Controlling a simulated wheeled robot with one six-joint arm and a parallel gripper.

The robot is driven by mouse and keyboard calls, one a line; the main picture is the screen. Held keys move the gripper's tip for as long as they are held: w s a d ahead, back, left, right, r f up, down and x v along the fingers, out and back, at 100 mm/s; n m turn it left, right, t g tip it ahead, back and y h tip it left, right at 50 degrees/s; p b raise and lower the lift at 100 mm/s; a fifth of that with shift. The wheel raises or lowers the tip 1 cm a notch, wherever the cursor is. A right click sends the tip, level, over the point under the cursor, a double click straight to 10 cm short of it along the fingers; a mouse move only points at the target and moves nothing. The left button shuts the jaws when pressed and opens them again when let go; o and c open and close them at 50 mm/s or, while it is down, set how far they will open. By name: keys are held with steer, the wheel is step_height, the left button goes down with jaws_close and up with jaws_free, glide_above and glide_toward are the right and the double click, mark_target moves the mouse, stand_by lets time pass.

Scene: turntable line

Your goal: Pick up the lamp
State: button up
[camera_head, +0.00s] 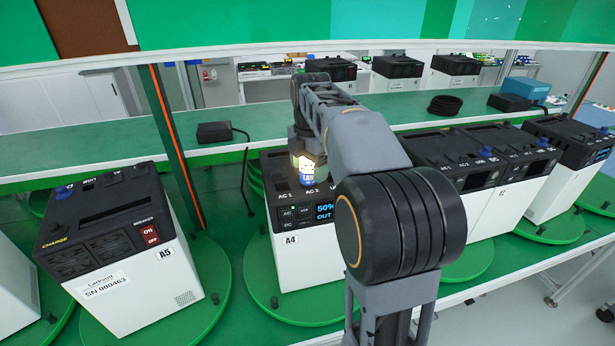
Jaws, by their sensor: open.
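A small lit lamp (307,172) with a glowing yellowish top and a blue lower part shows above the box marked A4 (303,257), near the labels AC 1 and AC 2. It looks upright. My gripper (302,152) points down right at the lamp's top and is open. My arm comes in from the lower right and hides part of the box. Whether the jaws touch the lamp, and how its base meets the box top, I cannot tell.
Box A5 (130,255) stands on a green turntable at left. More boxes (470,165) stand to the right. A green shelf behind holds a black adapter (214,132) and a coiled cable (445,105). A post (172,150) rises left of A4.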

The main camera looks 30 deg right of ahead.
steer(key=shift+c, duration=0.2)
steer(key=c, duration=1.1)
steer(key=shift+c, duration=0.2)
